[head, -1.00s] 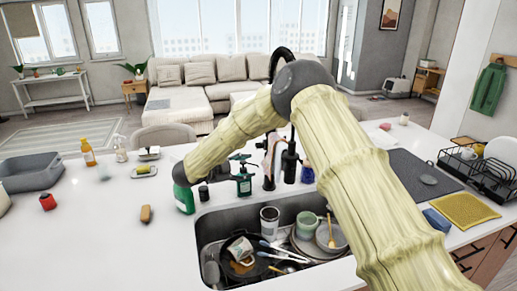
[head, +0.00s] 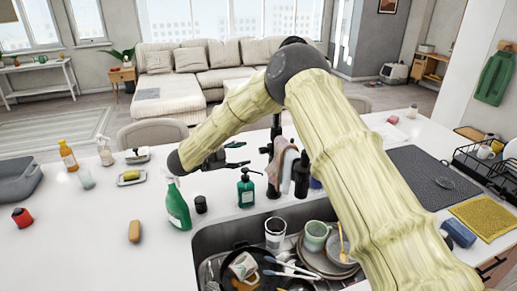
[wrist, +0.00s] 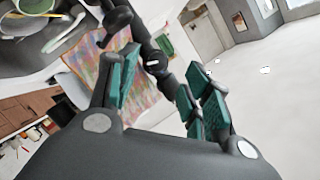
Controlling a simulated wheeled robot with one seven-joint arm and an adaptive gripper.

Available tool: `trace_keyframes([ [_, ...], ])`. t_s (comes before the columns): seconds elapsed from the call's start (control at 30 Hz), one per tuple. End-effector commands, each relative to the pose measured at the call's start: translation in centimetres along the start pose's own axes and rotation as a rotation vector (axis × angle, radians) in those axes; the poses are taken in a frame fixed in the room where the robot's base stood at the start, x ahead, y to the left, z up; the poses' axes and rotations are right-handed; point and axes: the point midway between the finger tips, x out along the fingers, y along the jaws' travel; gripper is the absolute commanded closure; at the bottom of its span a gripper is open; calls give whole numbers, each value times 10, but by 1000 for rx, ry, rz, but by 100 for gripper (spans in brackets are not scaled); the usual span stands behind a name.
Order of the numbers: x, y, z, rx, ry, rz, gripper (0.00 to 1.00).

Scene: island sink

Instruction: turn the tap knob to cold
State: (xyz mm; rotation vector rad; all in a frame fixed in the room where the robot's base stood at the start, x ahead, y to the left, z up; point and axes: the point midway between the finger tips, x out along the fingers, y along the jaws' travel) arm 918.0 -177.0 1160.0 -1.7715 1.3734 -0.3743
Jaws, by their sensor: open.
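The black tap (head: 276,128) stands behind the sink, partly hidden by my arm and a hanging cloth. A small dark piece (head: 266,149) sticks out on its left side and may be the knob; I cannot read its hot or cold position. My gripper (head: 243,154) is open to the left of the tap, its fingers pointing right towards it. In the wrist view, the fingers of my gripper (wrist: 165,88) are spread with nothing held. The dark tap (wrist: 145,40) runs beyond and between them, with a rounded fitting (wrist: 155,62). Contact cannot be told.
The sink (head: 215,238) is full of dishes. A green spray bottle (head: 176,208), dark green pump bottle (head: 246,188) and small black jar (head: 200,204) stand below my gripper. A patterned cloth (wrist: 95,78) hangs by the tap.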

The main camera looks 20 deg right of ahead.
Motion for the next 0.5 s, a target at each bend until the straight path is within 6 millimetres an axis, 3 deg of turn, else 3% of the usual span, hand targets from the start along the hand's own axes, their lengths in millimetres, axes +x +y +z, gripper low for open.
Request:
trace_keyframes([
  [0.17,16,-4,-8,2,-2,-3,51],
  [0.5,77,-3,3,-5,-1,2,51],
])
